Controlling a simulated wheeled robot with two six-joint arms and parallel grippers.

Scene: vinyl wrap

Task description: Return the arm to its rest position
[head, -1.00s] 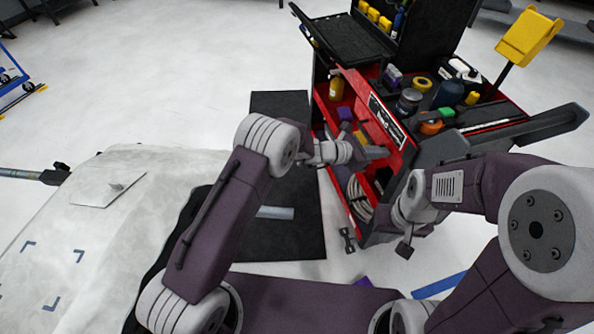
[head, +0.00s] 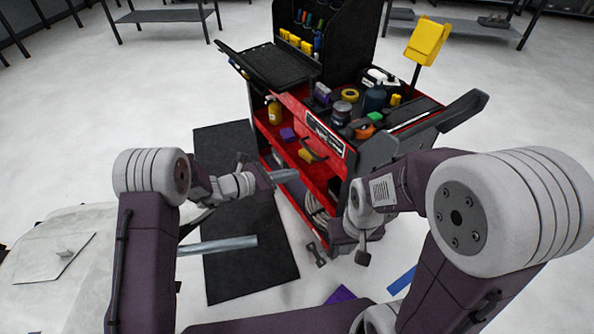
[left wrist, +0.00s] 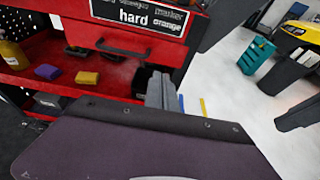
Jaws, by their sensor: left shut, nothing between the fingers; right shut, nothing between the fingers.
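My left arm rises on the left of the head view. Its gripper (head: 286,176) is shut and empty, in front of the red tool cart's (head: 290,150) open front. In the left wrist view the grey fingers (left wrist: 160,90) are shut in front of the cart's shelf, with my own dark link filling the bottom. My right gripper (head: 362,257) is shut and empty, pointing down below its white wrist beside the cart's right end. My right arm is bent at the right of the head view.
The cart top holds bottles, jars and an orange tool (head: 362,130). A yellow spray bottle (head: 274,110) stands on its shelf. A dark mat (head: 250,265) lies before it. A pale covered surface (head: 85,235) is at left. A yellow box on a post (head: 426,42) rises behind.

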